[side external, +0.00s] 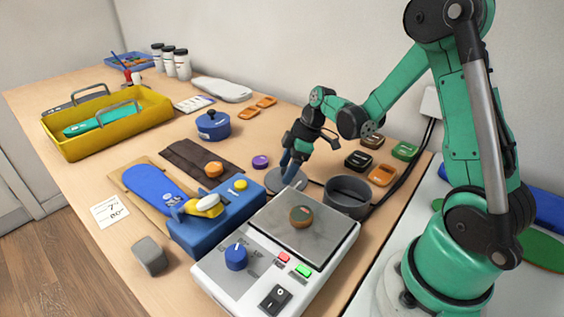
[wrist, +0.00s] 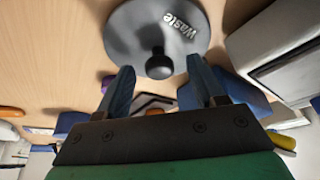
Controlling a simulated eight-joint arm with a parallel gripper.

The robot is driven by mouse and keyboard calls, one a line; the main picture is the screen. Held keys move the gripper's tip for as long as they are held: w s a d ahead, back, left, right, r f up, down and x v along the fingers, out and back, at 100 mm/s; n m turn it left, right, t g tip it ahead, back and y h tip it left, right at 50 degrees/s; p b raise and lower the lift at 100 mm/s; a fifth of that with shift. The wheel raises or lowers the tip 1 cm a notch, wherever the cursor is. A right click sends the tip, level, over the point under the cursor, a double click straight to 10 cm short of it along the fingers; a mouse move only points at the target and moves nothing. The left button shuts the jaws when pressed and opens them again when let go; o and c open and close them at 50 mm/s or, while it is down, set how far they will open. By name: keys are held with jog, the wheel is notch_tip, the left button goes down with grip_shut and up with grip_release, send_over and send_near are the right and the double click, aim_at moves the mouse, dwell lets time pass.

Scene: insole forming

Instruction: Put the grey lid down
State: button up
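The grey lid (side external: 281,181) is a round disc lying on the wooden table, left of the open dark grey pot (side external: 347,196). In the wrist view the lid (wrist: 186,22) shows the word "Waste" and a dark round knob (wrist: 157,64). My gripper (side external: 291,171) is low over the lid and hides part of it in the side view. In the wrist view my gripper (wrist: 160,68) has its two blue fingers apart, with clear gaps between them and the knob. The fingers are empty.
A white scale-like device (side external: 278,250) with a round brown piece stands in front of the lid. A blue fixture (side external: 215,222) is at left front. Small orange, green and dark trays (side external: 381,175) lie behind the pot. A blue lidded pot (side external: 213,125) stands farther back.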

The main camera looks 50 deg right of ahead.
jog(key=v, duration=1.2)
jog(key=s+a+m+t+h, duration=0.3)
jog(key=a+m, duration=0.6)
jog(key=a, duration=0.3)
jog(key=shift+s+a+r+t, duration=0.2)
jog(key=shift+s+r+t, duration=0.15)
jog(key=shift+s+t, duration=0.2)
